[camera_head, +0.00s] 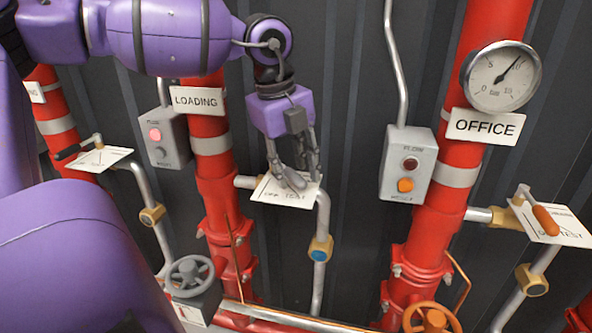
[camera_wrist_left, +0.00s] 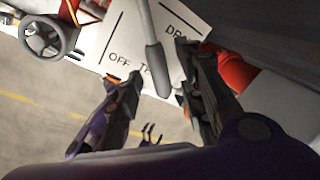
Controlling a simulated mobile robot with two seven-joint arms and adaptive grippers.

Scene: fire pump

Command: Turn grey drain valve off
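The grey drain valve lever (camera_wrist_left: 157,58) shows in the left wrist view as a rounded grey handle over a white plate (camera_wrist_left: 125,38) marked OFF, TEST and DRAIN. Its end lies over the TEST lettering, to the right of OFF. My left gripper (camera_wrist_left: 155,83) is open, with its fingers on either side of the lever's end, closer on the right. I cannot tell whether it touches. In the head view my left gripper (camera_head: 296,180) hangs in front of the same plate (camera_head: 268,190), below the LOADING sign, and hides the lever. A small dark claw low in the left wrist view may be my right gripper (camera_wrist_left: 151,130).
An orange-handled valve (camera_head: 545,220) is on the right, below the OFFICE sign (camera_head: 484,126). A dark-handled valve (camera_head: 75,150) is at left. A grey handwheel (camera_head: 190,276) and a flow box (camera_head: 408,163) flank the middle pipe. Red pipes stand close on both sides.

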